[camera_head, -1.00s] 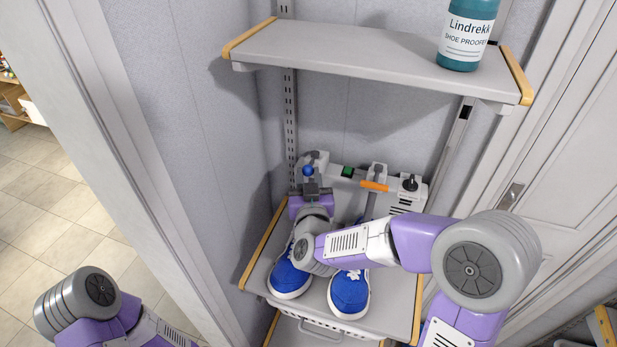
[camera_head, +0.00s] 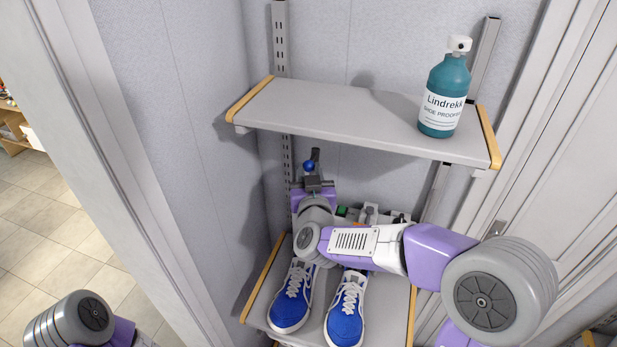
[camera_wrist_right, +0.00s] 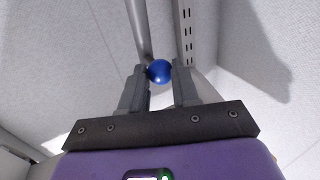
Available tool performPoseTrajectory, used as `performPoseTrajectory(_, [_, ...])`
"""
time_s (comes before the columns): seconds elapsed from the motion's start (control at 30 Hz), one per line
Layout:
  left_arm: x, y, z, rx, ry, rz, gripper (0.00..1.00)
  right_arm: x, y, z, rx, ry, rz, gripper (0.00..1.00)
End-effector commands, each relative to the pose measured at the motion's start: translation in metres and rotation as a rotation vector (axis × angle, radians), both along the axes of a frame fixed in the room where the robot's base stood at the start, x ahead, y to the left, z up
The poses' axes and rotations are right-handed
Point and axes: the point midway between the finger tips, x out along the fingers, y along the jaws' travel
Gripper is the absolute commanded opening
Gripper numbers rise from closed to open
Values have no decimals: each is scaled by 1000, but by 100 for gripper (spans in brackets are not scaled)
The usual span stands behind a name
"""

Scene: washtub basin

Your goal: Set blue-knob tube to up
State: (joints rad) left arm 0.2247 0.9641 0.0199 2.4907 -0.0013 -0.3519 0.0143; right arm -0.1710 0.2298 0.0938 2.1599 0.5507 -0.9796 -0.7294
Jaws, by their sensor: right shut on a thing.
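The blue knob (camera_head: 308,165) sits on a grey tube (camera_head: 316,155) at the left of a pale device (camera_head: 375,215) on the lower shelf. The tube's top end stands above my gripper; its lower part is hidden behind my right arm. My right gripper (camera_head: 313,182) is at the knob, just under the upper shelf's left side. In the right wrist view the blue knob (camera_wrist_right: 159,71) shows between the two fingers (camera_wrist_right: 160,88), which are shut on it. My left gripper is out of view; only part of my left arm shows at lower left.
Blue shoes (camera_head: 345,315) stand on the lower shelf (camera_head: 395,320) below my right arm. The upper shelf (camera_head: 340,115) holds a teal bottle (camera_head: 445,95) at its right. A grey wall (camera_head: 200,130) is close on the left. A slotted rail (camera_head: 281,50) runs behind the gripper.

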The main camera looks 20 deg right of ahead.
Motion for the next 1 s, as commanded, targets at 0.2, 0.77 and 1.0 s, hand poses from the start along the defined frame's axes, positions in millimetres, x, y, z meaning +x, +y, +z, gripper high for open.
performPoseTrajectory(0.2, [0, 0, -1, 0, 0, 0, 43, 0, 0, 1, -2, -4, 0, 0])
performPoseTrajectory(0.77, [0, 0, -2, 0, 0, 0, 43, -5, 1, 0, 0, -2, 1, 56])
performPoseTrajectory(1.0, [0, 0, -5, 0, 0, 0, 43, -42, 9, 0, -1, -3, 3, 56])
